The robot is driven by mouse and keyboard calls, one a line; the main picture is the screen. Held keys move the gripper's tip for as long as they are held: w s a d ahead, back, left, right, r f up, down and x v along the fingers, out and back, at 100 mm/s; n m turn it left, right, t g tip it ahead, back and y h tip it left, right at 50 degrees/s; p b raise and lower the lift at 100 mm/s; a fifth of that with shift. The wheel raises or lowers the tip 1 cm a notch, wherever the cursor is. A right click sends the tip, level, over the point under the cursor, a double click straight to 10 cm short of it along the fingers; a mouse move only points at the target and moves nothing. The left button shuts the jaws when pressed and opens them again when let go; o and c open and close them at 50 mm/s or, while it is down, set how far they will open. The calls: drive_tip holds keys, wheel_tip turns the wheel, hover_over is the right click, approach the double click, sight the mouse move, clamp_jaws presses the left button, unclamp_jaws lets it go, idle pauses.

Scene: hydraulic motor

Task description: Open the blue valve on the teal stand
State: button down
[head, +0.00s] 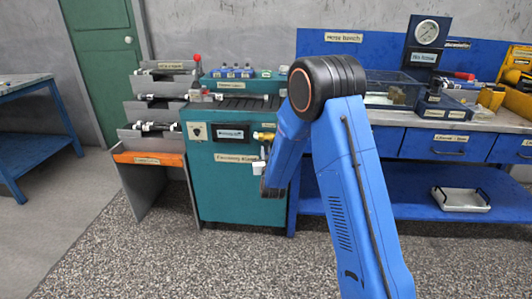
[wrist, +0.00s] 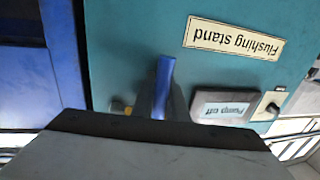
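The teal flushing stand (head: 212,180) stands left of my arm in the head view. Its front panel (wrist: 130,35) fills much of the wrist view, where its label reads upside down. The blue valve handle (wrist: 164,85) is a narrow upright bar in the wrist view. Dark grey shapes, probably my gripper's fingers (wrist: 160,102), lie around its lower part. I cannot tell whether they touch or grip it. My gripper's grey body covers the bottom of the wrist view. In the head view my arm hides the blue valve and most of my gripper.
A pump-off display (wrist: 224,107) and a dark knob (wrist: 272,107) are beside the valve in the wrist view. A yellow fitting (head: 264,136) shows on the stand. A grey rack (head: 148,112) stands left, and a blue workbench (head: 390,190) right. The speckled floor in front is clear.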

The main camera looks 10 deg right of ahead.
drive_tip(key=shift+d+n, duration=0.15)
drive_tip(key=shift+n, duration=0.15)
drive_tip(key=s+d+r+n+g, duration=0.1)
drive_tip(key=d+n, duration=0.1)
drive_tip(key=n, duration=0.3)
drive_tip(key=d+r+n+g+h, duration=0.1)
drive_tip(key=d+n, duration=0.2)
drive_tip(key=n, duration=0.2)
drive_tip(key=shift+s+r, duration=0.25)
drive_tip(key=shift+s, duration=0.15)
drive_tip(key=shift+d, duration=0.15)
idle(0.4)
drive_tip(key=c, duration=1.7)
unclamp_jaws()
drive_tip(key=shift+c, duration=0.2)
